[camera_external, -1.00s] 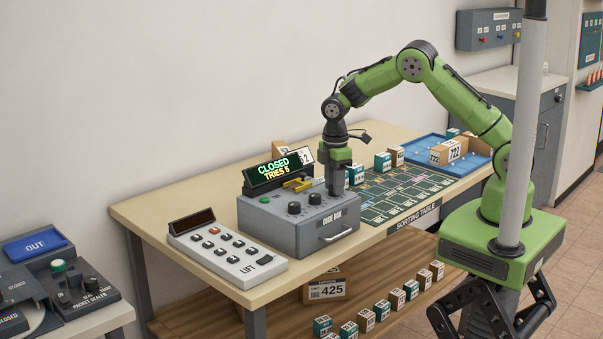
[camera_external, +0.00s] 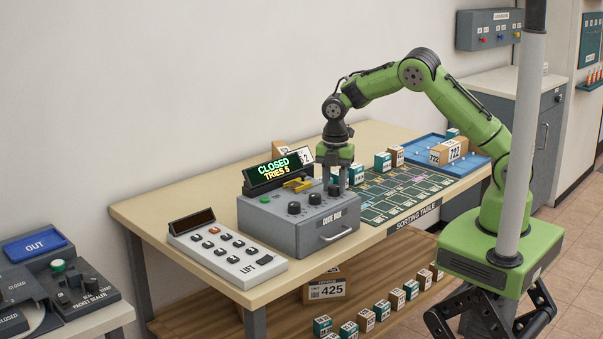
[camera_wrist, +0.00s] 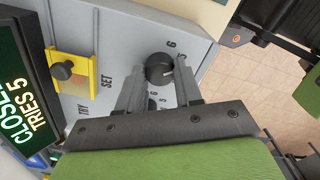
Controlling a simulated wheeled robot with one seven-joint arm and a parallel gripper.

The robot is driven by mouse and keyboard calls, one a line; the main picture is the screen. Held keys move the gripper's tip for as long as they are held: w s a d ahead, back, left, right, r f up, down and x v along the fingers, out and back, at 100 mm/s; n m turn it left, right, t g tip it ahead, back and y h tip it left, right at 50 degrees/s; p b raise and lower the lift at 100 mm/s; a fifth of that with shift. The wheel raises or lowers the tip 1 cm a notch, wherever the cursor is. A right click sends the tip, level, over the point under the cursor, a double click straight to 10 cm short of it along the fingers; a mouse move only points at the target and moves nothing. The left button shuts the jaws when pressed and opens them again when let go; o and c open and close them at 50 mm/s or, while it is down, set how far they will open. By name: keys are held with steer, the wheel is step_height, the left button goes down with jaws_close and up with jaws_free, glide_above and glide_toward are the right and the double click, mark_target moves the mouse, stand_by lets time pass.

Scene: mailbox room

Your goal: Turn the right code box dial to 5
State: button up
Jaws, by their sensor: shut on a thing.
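The grey code box (camera_external: 300,222) stands on the table with three black dials along its top; its display (camera_external: 278,168) reads CLOSED, TRIES 5. My gripper (camera_external: 340,184) points down at the right dial (camera_external: 333,191). In the wrist view my gripper's fingers (camera_wrist: 160,78) are on both sides of the right dial (camera_wrist: 159,69), shut on it. A pale pointer mark shows on the dial, and a printed 6 lies beside it. Other digits are partly hidden by the fingers, so I cannot tell the exact setting.
A yellow slider (camera_external: 298,184) marked TRY and SET sits on the box behind the dials. A LIFT keypad (camera_external: 228,248) stands to the left. Small parcels (camera_external: 382,161) and a green sorting mat (camera_external: 400,190) lie to the right.

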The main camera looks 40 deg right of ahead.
mark_target(334, 186)
steer(key=shift+r+n, duration=0.1)
steer(key=shift+n, duration=0.2)
steer(key=o, duration=1)
steer(key=shift+o, duration=0.2)
step_height(334, 186, up, 16)
steer(key=p, duration=0.2)
steer(key=shift+p, duration=0.3)
steer(key=shift+f, duration=0.2)
